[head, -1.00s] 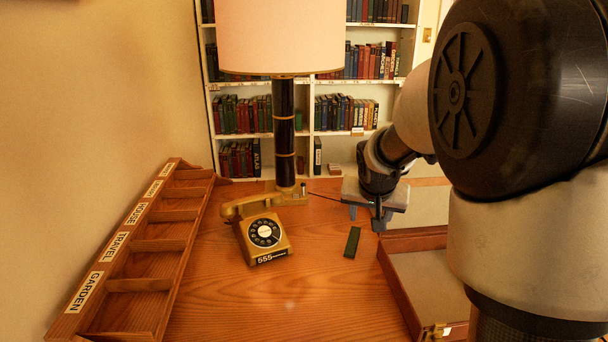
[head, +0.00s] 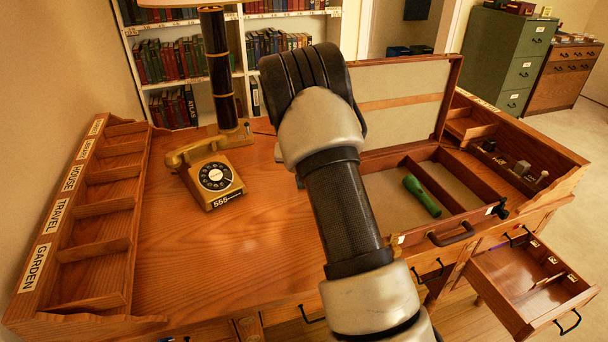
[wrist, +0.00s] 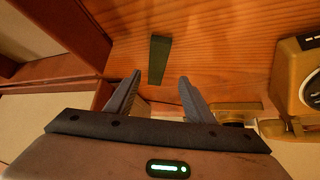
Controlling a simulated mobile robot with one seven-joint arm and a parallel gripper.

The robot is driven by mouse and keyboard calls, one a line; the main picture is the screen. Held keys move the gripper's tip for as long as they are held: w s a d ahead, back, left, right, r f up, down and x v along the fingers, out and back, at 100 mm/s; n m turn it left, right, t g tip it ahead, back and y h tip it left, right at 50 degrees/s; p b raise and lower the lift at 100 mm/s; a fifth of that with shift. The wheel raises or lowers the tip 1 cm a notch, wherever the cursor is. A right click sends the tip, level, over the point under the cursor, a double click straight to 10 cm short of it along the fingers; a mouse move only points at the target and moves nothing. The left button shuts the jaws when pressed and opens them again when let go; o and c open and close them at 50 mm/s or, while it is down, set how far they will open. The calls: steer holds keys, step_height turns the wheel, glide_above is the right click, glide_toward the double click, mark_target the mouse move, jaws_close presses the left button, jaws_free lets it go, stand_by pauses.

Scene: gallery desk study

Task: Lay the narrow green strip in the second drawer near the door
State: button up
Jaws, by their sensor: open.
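The narrow dark green strip (wrist: 158,60) lies flat on the wooden desktop in the wrist view. My gripper (wrist: 160,82) is open and empty, with its fingertips just short of the strip's near end. I cannot tell how high the fingers are above the desk. In the head view my arm hides both gripper and strip. An open drawer (head: 508,300) with small compartments sticks out of the desk's front at the right. Other drawer fronts with black handles show beside it; I cannot tell which is the second.
An open-lidded wooden case (head: 452,222) holds a green rounded object (head: 421,196). A yellow telephone (head: 212,178) and a lamp (head: 220,75) stand left of my arm. A labelled sorter rack (head: 75,262) lines the left edge. Bare desktop (head: 225,262) lies between rack and arm.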

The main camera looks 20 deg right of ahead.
steer(key=x, duration=0.6)
steer(key=shift+w+d, duration=0.15)
steer(key=shift+d, duration=0.2)
jaws_close()
